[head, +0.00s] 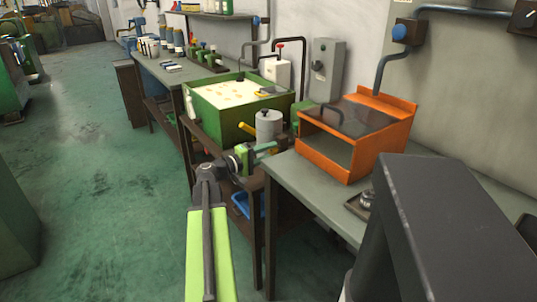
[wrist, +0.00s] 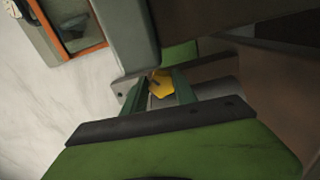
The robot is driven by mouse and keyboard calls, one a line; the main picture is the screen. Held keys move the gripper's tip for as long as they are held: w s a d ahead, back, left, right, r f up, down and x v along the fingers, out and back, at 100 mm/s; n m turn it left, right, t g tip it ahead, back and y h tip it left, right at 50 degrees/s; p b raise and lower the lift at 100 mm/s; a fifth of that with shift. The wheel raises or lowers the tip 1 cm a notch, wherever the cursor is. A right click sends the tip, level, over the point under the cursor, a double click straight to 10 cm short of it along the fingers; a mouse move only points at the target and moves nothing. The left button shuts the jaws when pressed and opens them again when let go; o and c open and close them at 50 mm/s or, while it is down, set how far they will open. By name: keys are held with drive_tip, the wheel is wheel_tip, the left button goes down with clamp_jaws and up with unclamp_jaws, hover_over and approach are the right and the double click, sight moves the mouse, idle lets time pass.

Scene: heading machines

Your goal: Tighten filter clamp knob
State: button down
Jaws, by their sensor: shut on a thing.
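The grey filter canister (head: 268,128) stands upright at the right front corner of the green tank. A yellow handle-like part (head: 247,129) sticks out on its left side. My gripper (head: 266,151) is just in front of and below the canister. In the wrist view my gripper (wrist: 158,86) has its two green fingers on either side of a yellow knob (wrist: 161,83). The jaws are shut on this knob. The fingers hide part of it, and how tight it is cannot be seen.
A green tank (head: 205,110) with pale liquid stands behind the canister. An orange box (head: 340,160) with a dark lid sits on the grey bench (head: 295,178) at right. A blue bin (head: 241,204) is below. The green floor (head: 110,190) at left is largely clear.

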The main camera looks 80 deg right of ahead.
drive_tip(key=n, duration=1)
drive_tip(key=shift+r+n, duration=0.1)
drive_tip(key=shift+n, duration=1.9)
drive_tip(key=shift+d+n, duration=0.1)
drive_tip(key=shift+n, duration=0.2)
drive_tip(key=c, duration=1.2)
unclamp_jaws()
drive_tip(key=shift+c, duration=0.2)
drive_tip(key=v, duration=1.7)
drive_tip(key=shift+w, duration=0.15)
